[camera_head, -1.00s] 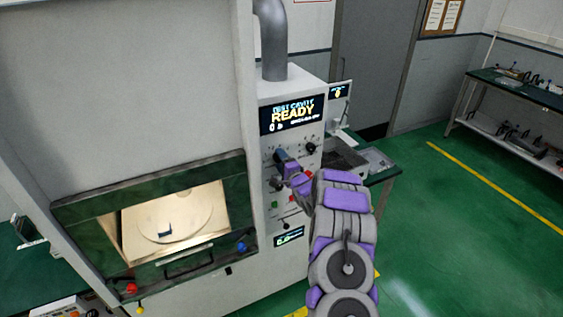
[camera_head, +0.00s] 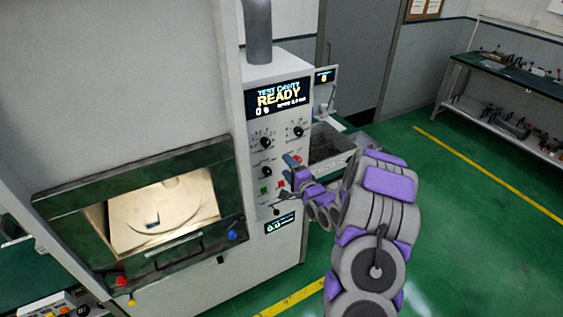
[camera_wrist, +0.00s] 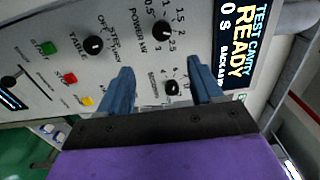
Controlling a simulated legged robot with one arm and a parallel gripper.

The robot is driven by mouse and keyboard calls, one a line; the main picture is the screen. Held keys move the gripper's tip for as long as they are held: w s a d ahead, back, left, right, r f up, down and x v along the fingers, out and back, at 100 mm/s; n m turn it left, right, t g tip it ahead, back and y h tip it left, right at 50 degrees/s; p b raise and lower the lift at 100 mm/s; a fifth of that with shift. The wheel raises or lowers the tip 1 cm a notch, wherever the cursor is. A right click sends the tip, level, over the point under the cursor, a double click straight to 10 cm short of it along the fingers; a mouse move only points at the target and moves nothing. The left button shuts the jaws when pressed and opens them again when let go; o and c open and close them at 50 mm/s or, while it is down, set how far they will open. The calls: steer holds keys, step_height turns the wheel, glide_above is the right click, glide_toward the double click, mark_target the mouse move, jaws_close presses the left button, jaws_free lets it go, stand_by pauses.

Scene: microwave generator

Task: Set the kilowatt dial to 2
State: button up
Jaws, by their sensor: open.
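The kilowatt dial is a round black knob (camera_wrist: 161,30), labelled POWER kW, in the wrist view. My gripper (camera_wrist: 158,72) is open and empty, with two blue fingers. The kilowatt dial lies beyond the fingertips, and no contact shows. In the head view, my gripper (camera_head: 293,160) is in front of the panel, below and right of the dial.
The SECONDS knob (camera_wrist: 172,87) appears between my fingers in the wrist view. The TABLE knob (camera_wrist: 93,45) lies left of the kilowatt dial. Green (camera_wrist: 47,47), red (camera_wrist: 70,78) and yellow (camera_wrist: 87,101) buttons are nearby. The display (camera_head: 279,97) reads READY.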

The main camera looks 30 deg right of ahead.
steer(key=shift+s, duration=1.4)
steer(key=shift+d, duration=0.1)
